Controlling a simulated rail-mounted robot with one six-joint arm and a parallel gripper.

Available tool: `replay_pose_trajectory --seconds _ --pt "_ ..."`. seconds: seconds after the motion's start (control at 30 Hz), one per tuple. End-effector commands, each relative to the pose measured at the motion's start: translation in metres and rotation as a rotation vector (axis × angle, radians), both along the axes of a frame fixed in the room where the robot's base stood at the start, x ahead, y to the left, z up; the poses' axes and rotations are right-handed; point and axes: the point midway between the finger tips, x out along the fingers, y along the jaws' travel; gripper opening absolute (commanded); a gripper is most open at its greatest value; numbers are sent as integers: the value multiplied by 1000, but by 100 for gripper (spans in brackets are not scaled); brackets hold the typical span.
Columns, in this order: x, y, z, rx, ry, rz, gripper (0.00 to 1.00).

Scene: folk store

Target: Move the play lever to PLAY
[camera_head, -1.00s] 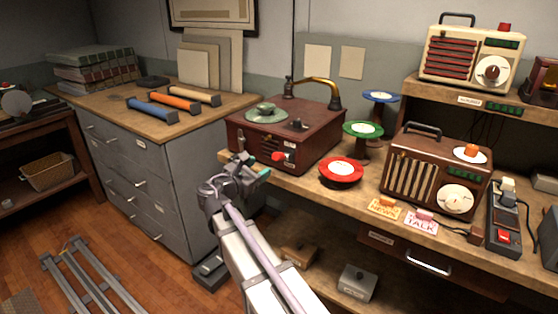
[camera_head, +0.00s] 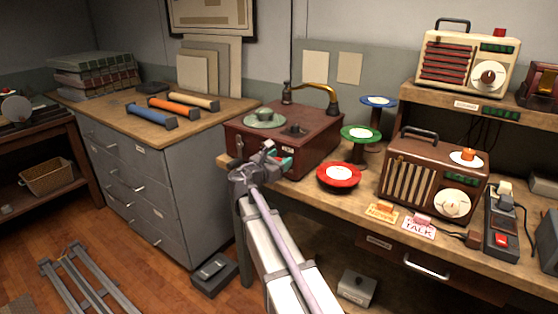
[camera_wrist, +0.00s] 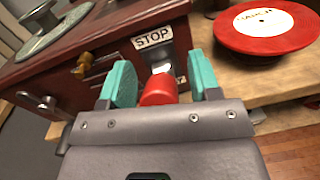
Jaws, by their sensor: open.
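The dark red record player (camera_head: 318,135) stands at the left end of the wooden bench, with a green disc (camera_head: 264,118) and a brass tonearm (camera_head: 318,87) on top. In the wrist view, the red lever knob (camera_wrist: 158,90) is on its front panel, below a STOP label (camera_wrist: 153,38). Another label, partly hidden, is lower by the knob. My gripper (camera_wrist: 163,75) is open, its teal fingers on either side of the knob. I cannot tell whether they touch it.
A red record (camera_head: 339,174) lies on a stand just right of the player; green (camera_head: 361,133) and blue (camera_head: 377,101) ones stand behind it. A brown radio (camera_head: 432,175) is farther right.

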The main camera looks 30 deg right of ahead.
Motion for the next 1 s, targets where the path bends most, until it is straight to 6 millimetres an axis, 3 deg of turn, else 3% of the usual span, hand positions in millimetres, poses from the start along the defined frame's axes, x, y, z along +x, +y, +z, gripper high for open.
replay_pose_trajectory --seconds 0.07,0.67,1.0 --pt "0 0 0 0 0 0 57" --pt "0 1 0 0 0 0 0" --pt "2 8 -2 -10 -7 9 0"
